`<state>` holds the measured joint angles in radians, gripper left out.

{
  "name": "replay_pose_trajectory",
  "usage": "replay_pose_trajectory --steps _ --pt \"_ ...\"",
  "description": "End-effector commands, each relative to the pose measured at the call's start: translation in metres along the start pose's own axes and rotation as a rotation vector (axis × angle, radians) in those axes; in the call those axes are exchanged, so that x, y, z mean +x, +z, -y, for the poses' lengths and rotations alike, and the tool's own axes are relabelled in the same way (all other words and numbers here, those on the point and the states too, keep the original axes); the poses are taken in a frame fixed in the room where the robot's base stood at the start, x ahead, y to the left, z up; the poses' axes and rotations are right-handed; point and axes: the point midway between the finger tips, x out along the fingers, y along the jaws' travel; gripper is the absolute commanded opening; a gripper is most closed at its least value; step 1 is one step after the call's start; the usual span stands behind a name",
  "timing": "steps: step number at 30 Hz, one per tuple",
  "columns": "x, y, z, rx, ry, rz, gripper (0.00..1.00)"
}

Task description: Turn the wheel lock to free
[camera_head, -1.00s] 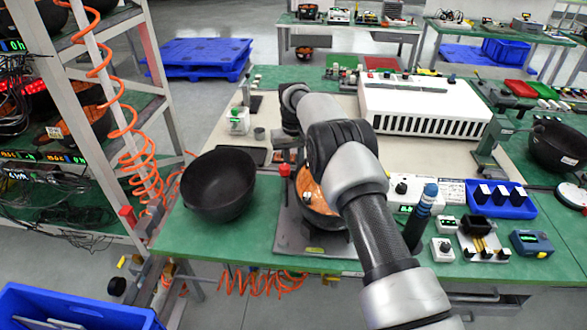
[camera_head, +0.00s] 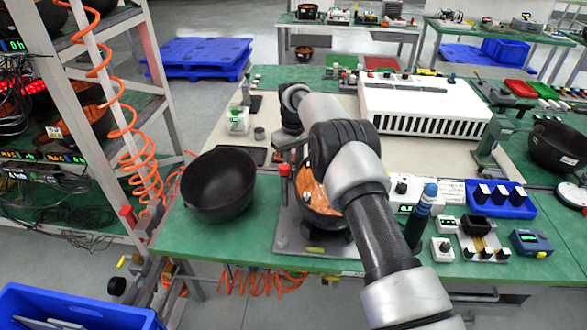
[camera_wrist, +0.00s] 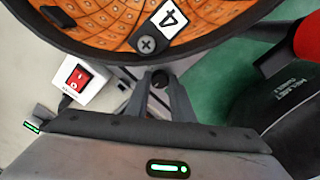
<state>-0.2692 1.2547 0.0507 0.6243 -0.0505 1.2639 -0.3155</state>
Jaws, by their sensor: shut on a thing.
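My gripper (camera_wrist: 160,92) shows at the middle of the wrist view, its fingers closed around a small dark round-headed piece (camera_wrist: 160,79), taken as the wheel lock. This sits just below the black rim of a bowl (camera_wrist: 97,18) with an orange tiled inside. Any marking on the lock is hidden. In the head view my arm reaches over the bench to the far side of the same orange-lined bowl (camera_head: 316,186), and my fingertips are hidden. A red-topped handle (camera_head: 284,170) stands left of that bowl; it also shows at the right of the wrist view (camera_wrist: 308,38).
A large black bowl (camera_head: 218,185) stands close on the left. A white box with a red switch (camera_wrist: 80,80) is near my gripper. A long white vented unit (camera_head: 425,105) stands behind, and a blue tray (camera_head: 500,203) lies to the right. A shelf rack borders the left.

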Motion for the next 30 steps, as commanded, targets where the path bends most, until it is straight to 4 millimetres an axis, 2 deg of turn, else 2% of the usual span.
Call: replay_pose_trajectory --steps 2,3,6,15,19,23,30 --pt "-0.001 -0.001 0.0 0.0 0.001 -0.003 0.0" --pt "-0.001 -0.001 0.0 0.001 0.001 -0.003 0.23" --pt "-0.001 -0.001 0.0 0.001 0.001 -0.003 0.4" --pt "-0.001 0.0 0.0 0.001 0.0 -0.001 0.4" --pt "-0.011 -0.001 0.0 0.001 0.001 -0.003 0.4" --pt "-0.034 -0.001 0.0 0.001 0.001 -0.005 0.4" --pt "-0.094 -0.001 0.0 0.001 0.002 -0.006 0.4"
